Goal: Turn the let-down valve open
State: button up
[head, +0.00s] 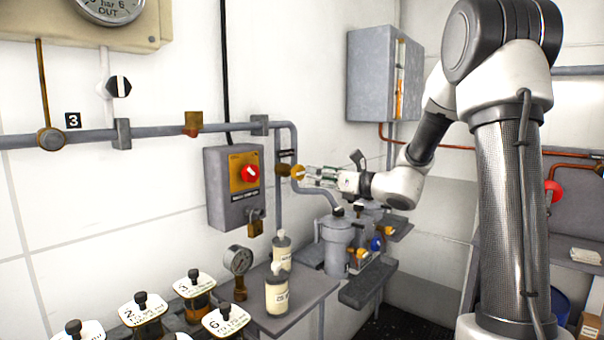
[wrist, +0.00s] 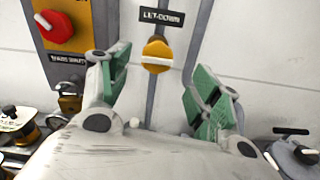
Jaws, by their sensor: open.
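The let-down valve (wrist: 156,51) is a round orange knob with a pale bar lying nearly level across it, on a vertical grey pipe. A black plate (wrist: 162,17) above it reads LET-DOWN. In the head view the knob (head: 298,172) is just left of my fingertips. My gripper (wrist: 161,82) is open, its green-padded fingers spread to either side below the knob in the wrist view, with nothing between them. In the head view my gripper (head: 313,176) points left at the knob. I cannot tell the exact gap; no contact shows.
A grey box with a red switch (head: 250,174) on an orange plate is left of the valve, with a padlock (head: 256,222) below. Grey pots (head: 335,245), a gauge (head: 238,260) and cream bottles (head: 277,294) stand lower down. A grey cabinet (head: 372,75) hangs behind.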

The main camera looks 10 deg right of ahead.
aim_at(302, 173)
jog(key=x, duration=0.7)
jog(key=shift+w+a, duration=0.25)
jog(key=shift+a, duration=0.1)
jog(key=c, duration=1)
jog(key=shift+c, duration=0.2)
